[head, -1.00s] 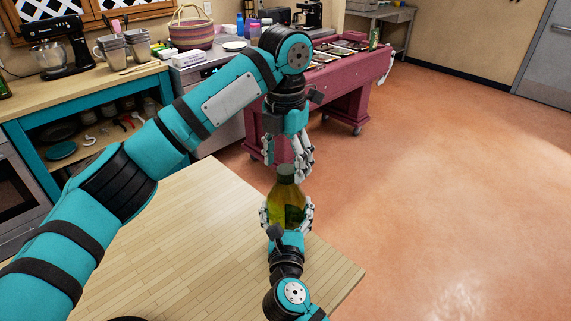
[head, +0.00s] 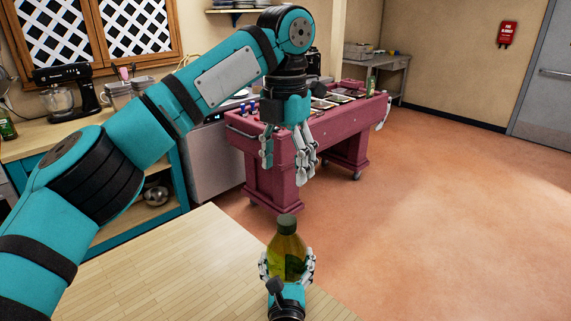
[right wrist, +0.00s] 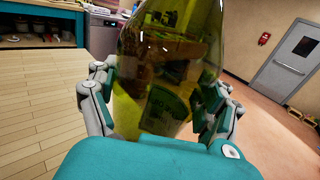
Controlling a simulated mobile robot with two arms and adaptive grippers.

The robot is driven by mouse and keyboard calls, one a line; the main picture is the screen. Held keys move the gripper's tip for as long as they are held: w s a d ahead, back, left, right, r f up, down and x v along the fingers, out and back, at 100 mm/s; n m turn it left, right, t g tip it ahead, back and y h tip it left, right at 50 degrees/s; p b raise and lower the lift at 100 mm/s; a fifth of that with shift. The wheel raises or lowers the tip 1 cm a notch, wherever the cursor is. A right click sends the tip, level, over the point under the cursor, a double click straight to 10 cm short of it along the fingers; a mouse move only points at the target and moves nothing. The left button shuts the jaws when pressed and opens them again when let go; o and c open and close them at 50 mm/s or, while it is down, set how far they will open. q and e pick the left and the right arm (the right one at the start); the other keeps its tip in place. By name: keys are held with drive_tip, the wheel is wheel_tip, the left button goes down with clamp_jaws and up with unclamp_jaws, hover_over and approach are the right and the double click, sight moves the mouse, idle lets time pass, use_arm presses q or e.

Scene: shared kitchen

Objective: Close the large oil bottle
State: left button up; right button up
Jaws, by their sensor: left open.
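The large oil bottle (head: 287,247) is green-yellow glass with a dark cap on its neck (head: 286,222). It stands upright near the right edge of the wooden table. My right gripper (head: 287,268) is shut around its lower body; the right wrist view shows the bottle (right wrist: 165,70) between the fingers of my right gripper (right wrist: 160,105). My left gripper (head: 287,165) is open and empty, fingers pointing down, above the bottle and apart from its cap. Whether the cap is tight cannot be told. The bottle's base is hidden.
The wooden table (head: 170,275) is bare to the left of the bottle. A dark red cart (head: 265,165) with trays stands behind. A counter with a stand mixer (head: 65,92) is at the back left.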

drive_tip(key=o, duration=0.3)
drive_tip(key=s, duration=1.2)
drive_tip(key=shift+d+f, duration=0.1)
